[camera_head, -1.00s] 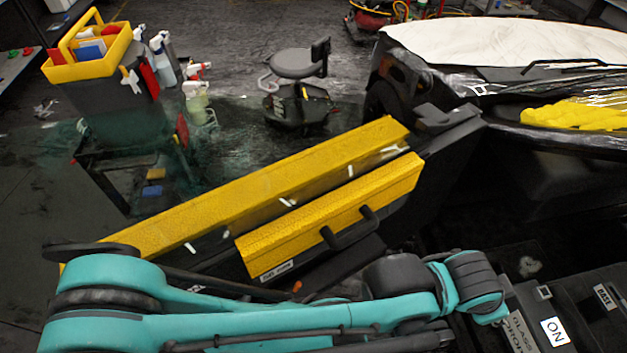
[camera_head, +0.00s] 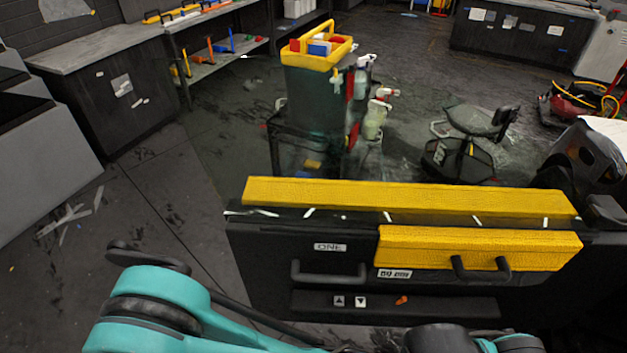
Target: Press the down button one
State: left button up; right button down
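A black machine cabinet (camera_head: 262,276) with yellow top panels faces me in the lower middle of the head view. A white label reading "ONE" (camera_head: 330,247) sits above a dark handle on its left part. Below, on a dark ledge, are two small square buttons side by side. The left one is black with an upward triangle (camera_head: 338,301). The right one is white with what looks like a downward triangle, the down button (camera_head: 360,302). Nothing touches them. A teal arm of mine crosses the bottom edge; neither gripper shows.
An orange piece (camera_head: 402,300) lies right of the buttons. The right yellow panel (camera_head: 480,247) has a dark handle. Behind stands a dark cart with a yellow caddy (camera_head: 318,52) and spray bottles, with a stool (camera_head: 477,121) to its right. The floor at left is mostly clear.

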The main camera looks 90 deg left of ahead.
aim_at(338, 300)
jog(key=u, duration=2.45)
jog(key=k+u, duration=0.1)
jog(key=u, duration=0.15)
jog(key=k+l+z, duration=0.45)
